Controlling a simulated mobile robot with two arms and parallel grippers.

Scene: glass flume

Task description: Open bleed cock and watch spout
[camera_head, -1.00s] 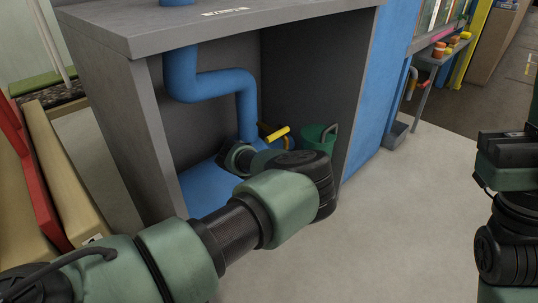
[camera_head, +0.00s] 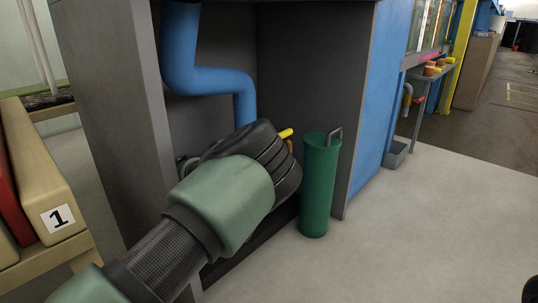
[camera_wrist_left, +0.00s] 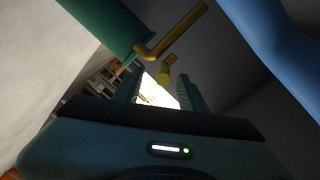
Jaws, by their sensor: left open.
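The yellow handle (camera_head: 286,133) sticks out beside the lower end of the blue pipe (camera_head: 243,95), inside the grey cabinet; my left wrist covers most of what is below and behind it. In the left wrist view a yellow lever (camera_wrist_left: 182,28) and a short yellow stub (camera_wrist_left: 165,70) lie just beyond my left gripper (camera_wrist_left: 160,82). Its fingers are apart, with nothing held between them. The stub shows near the gap; whether it touches a finger I cannot tell. I cannot make out a spout for certain.
A green cylinder (camera_head: 319,190) with a grey handle stands on the floor right of the cock, and is close in the left wrist view (camera_wrist_left: 100,25). The cabinet's side wall (camera_head: 112,110) stands left of my arm.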

